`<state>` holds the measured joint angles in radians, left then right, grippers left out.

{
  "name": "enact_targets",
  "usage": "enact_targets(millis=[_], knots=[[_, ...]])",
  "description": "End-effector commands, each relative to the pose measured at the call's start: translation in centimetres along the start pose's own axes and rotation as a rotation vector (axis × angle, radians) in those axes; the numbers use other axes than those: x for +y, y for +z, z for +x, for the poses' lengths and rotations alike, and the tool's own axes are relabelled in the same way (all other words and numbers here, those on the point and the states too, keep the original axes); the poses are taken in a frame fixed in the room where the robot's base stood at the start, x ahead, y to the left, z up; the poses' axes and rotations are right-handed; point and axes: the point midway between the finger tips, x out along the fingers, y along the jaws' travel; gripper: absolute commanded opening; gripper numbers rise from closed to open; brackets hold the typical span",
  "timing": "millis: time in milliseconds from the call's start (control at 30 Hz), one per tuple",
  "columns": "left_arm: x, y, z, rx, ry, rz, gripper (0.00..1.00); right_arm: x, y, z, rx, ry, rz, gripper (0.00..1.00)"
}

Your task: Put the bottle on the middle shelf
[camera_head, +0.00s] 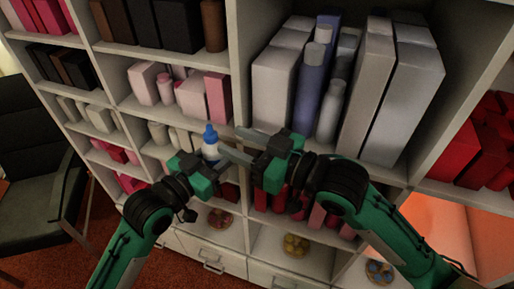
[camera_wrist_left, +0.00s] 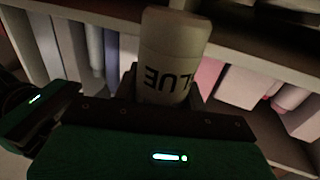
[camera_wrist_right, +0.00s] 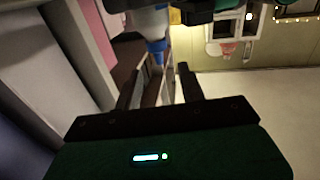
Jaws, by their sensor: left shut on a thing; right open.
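The bottle is white with a blue cap (camera_head: 211,150) and stands roughly upright in the head view, in front of the shelves. My left gripper (camera_head: 210,163) is shut around its lower body. In the left wrist view the bottle (camera_wrist_left: 172,45) fills the jaws, with upside-down lettering on its white side. My right gripper (camera_head: 238,145) is open and empty just right of the bottle. In the right wrist view the bottle's blue cap (camera_wrist_right: 156,50) lies beyond the open fingers (camera_wrist_right: 158,75). The shelf unit (camera_head: 236,60) stands ahead; its middle shelf is partly hidden by my arms.
Tall white and blue-violet containers (camera_head: 310,85) crowd the large compartment. Pink boxes (camera_head: 190,95) fill one on the left. Red items (camera_head: 485,145) stand at the right. Drawers (camera_head: 215,255) lie below. A dark chair (camera_head: 40,150) stands at the left.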

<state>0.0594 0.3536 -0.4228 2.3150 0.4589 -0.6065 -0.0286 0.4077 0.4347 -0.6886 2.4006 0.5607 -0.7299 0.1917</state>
Motion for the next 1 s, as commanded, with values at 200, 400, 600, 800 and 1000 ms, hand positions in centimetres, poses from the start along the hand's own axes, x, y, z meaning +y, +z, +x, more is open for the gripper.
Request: enact_targets(millis=[200, 400, 600, 800, 1000], knots=[[0.0, 0.0, 0.0, 0.001, 0.0, 0.0, 0.16, 0.0, -0.1, 3.8, 0.002, -0.001, 0.001, 0.4], [0.0, 0.0, 0.0, 0.001, 0.0, 0.0, 0.16, 0.0, -0.1, 6.4, 0.0, 0.0, 0.001, 0.4], [0.0, 0.0, 0.0, 0.001, 0.0, 0.0, 0.16, 0.0, 0.0, 7.5, -0.001, 0.0, 0.001, 0.4], [0.0, 0.0, 0.0, 0.001, 0.0, 0.0, 0.16, 0.0, 0.0, 7.5, -0.001, 0.0, 0.0, 0.4], [0.0, 0.0, 0.0, 0.001, 0.0, 0.0, 0.16, 0.0, 0.0, 7.5, -0.001, 0.0, 0.001, 0.15]])
